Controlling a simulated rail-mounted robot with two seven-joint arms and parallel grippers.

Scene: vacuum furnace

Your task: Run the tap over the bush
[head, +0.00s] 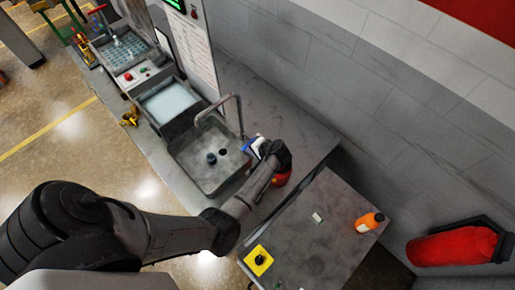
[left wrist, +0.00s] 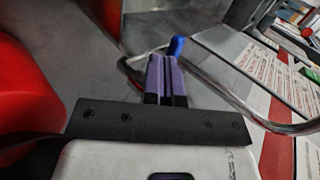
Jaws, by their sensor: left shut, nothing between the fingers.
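The tap (head: 238,101) is a thin metal spout that arches over a grey sink (head: 190,178). Its blue handle (head: 247,145) is at the sink's right side, and the handle's blue tip (left wrist: 177,45) shows in the left wrist view. The bush (head: 211,158) looks like a small dark cylinder on the sink floor. No water stream is visible. My left gripper (head: 253,146) is at the handle. Its purple fingers (left wrist: 166,75) are shut and empty, with the blue tip just beyond them; I cannot tell whether they touch. My right gripper is not in view.
A dark round spot (head: 223,152), perhaps the drain, is beside the bush. A pale bath (head: 170,103) and a brass part (head: 130,117) are up-left. A wall rises behind.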

